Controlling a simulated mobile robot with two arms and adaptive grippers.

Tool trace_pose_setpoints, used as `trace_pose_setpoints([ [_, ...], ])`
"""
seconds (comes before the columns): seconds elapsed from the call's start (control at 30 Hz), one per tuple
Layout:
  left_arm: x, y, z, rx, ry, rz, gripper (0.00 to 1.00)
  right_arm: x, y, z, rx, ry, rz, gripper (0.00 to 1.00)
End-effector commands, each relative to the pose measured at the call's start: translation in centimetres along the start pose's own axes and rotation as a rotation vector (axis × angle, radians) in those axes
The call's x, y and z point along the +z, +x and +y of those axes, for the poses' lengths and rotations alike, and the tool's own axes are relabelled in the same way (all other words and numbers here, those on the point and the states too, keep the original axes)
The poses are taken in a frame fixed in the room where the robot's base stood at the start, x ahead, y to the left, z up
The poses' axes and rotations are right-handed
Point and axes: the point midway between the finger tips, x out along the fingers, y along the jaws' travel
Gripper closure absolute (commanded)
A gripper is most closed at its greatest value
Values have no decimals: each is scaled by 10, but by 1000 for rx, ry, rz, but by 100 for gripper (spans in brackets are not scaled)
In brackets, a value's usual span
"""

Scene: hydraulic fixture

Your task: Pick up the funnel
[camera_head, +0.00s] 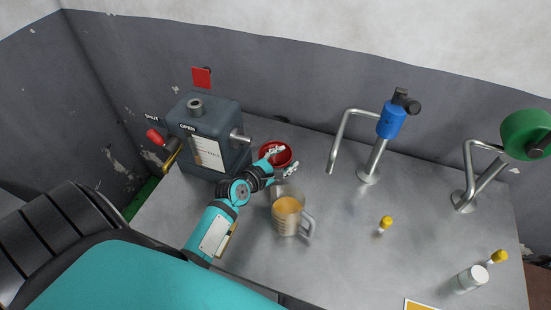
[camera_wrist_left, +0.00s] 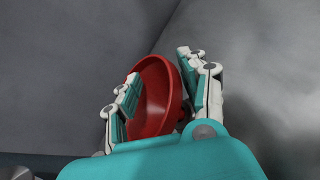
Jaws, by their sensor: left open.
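The red funnel (camera_head: 281,159) is by the right side of the dark hydraulic box, near the back wall. Its round bowl also shows in the left wrist view (camera_wrist_left: 156,98), between my fingers. My left gripper (camera_head: 289,159) is open at the funnel, with one finger on each side of the bowl. In the left wrist view my left gripper (camera_wrist_left: 159,65) has a gap between its right finger and the bowl; I cannot tell whether the left finger touches it. The funnel's spout is mostly hidden. My right gripper is not in view.
A blue-topped tap (camera_head: 391,122) and a green-topped one (camera_head: 525,135) stand to the right.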

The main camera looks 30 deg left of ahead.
Motion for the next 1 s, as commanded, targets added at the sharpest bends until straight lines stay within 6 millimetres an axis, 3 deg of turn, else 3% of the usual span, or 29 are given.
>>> trace_pose_setpoints([
  [0.1,0,0,0,0,0,0,56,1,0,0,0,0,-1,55],
  [0.43,0,-1,0,0,0,0,100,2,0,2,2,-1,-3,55],
  [0.87,1,-1,0,0,0,-1,100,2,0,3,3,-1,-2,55],
  [1.0,11,-4,8,3,-2,-4,100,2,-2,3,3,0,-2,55],
])
